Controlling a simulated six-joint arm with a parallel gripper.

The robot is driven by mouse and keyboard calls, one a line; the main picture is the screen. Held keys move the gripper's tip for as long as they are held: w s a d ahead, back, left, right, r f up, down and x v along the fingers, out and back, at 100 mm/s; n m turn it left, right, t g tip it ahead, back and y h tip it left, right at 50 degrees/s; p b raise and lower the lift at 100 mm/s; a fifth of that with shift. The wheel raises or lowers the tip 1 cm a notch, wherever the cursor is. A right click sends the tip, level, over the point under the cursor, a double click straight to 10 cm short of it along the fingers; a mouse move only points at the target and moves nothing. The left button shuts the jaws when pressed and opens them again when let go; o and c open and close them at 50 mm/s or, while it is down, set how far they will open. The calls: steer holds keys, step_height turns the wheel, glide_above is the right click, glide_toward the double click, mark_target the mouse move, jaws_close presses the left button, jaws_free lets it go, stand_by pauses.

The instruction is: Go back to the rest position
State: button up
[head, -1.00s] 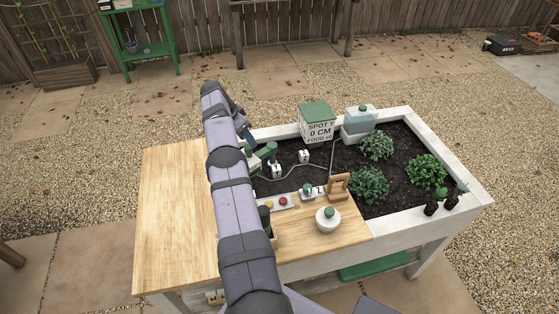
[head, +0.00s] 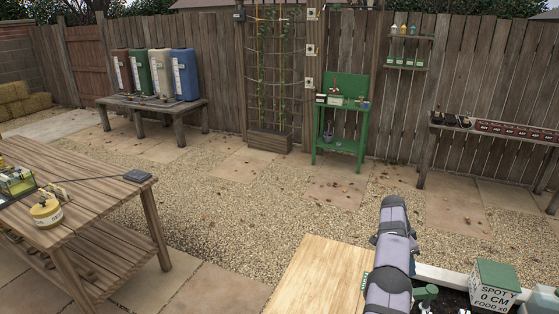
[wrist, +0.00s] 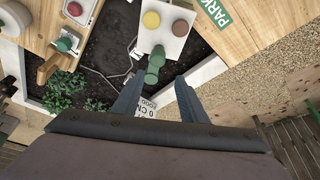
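My gripper (wrist: 159,83) shows in the wrist view with its two fingers apart and nothing between their tips. It points down over the wooden worktop and the dark soil bed. A green-capped tool or fitting (wrist: 155,62) lies below and just beyond the fingertips, apart from them as far as I can tell. A green PARK label (wrist: 214,12) lies on the worktop at the top right. In the head view my arm reaches up from the lower right over the worktop (head: 312,278); the gripper itself is hidden there.
A green-lidded sign box (head: 494,288) stands right of my arm. A wooden table (head: 90,205) with a yellow pot (head: 46,213) stands left. Gravel (head: 230,220) between is open.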

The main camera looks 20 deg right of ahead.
steer(key=w+a+r+n+t+y, duration=0.1)
steer(key=w+a+r+n, duration=0.2)
steer(key=a, duration=0.4)
steer(key=w+a+r+n, duration=0.2)
steer(key=w+a+n, duration=0.1)
steer(key=a, duration=0.4)
steer(key=s+a+r+n+y, duration=0.1)
steer(key=a+r+n, duration=0.15)
steer(key=a, duration=0.55)
steer(key=s+a+r+n, duration=0.1)
steer(key=a+n, duration=0.2)
steer(key=a, duration=0.4)
steer(key=s+a+f+n+y, duration=0.2)
steer(key=s+a+n, duration=0.7)
steer(key=s+a, duration=1.2)
steer(key=s, duration=0.3)
steer(key=shift+a+f, duration=0.15)
steer(key=shift+f, duration=0.25)
steer(key=shift+w, duration=0.1)
